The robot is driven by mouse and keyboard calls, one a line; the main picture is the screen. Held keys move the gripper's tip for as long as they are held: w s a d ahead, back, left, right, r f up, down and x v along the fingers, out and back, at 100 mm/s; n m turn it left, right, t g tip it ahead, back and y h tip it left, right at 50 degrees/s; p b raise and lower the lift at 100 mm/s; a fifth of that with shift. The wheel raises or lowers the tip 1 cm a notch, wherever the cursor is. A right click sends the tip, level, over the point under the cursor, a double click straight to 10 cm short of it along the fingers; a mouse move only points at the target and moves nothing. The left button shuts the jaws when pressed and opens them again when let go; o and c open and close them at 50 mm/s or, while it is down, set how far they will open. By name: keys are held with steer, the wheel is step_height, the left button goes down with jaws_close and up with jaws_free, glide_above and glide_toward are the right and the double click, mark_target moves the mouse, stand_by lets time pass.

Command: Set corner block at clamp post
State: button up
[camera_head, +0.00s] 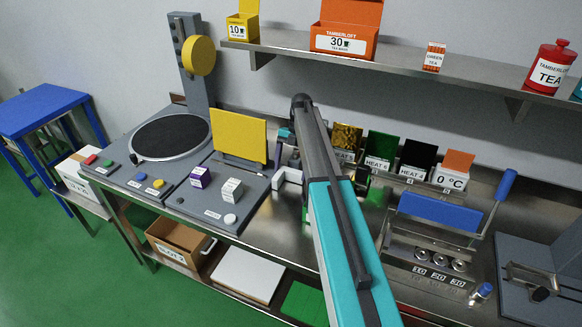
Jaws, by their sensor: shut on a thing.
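A white, angular L-shaped piece, which I take for the corner block (287,177), is at the right edge of the grey station, just left of my arm. My gripper (284,148) is mostly hidden behind my own arm; a small teal and dark part shows right above the white piece. It is shut on the piece, but its fingertips are not clear. Whether the piece touches the surface I cannot tell. A grey upright post (187,60) with a yellow disc, perhaps the clamp post, stands at the back left.
A yellow panel (239,135) stands close left of the white piece. A turntable (170,136) is farther left. Labelled bins (412,158) and a blue-handled press (437,212) are right of my arm.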

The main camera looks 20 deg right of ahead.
steer(key=shift+f, duration=0.15)
steer(key=o, duration=1.3)
steer(key=shift+r, duration=0.25)
steer(key=v, duration=1.1)
steer(key=shift+r+p, duration=0.35)
steer(key=shift+w+d, duration=0.1)
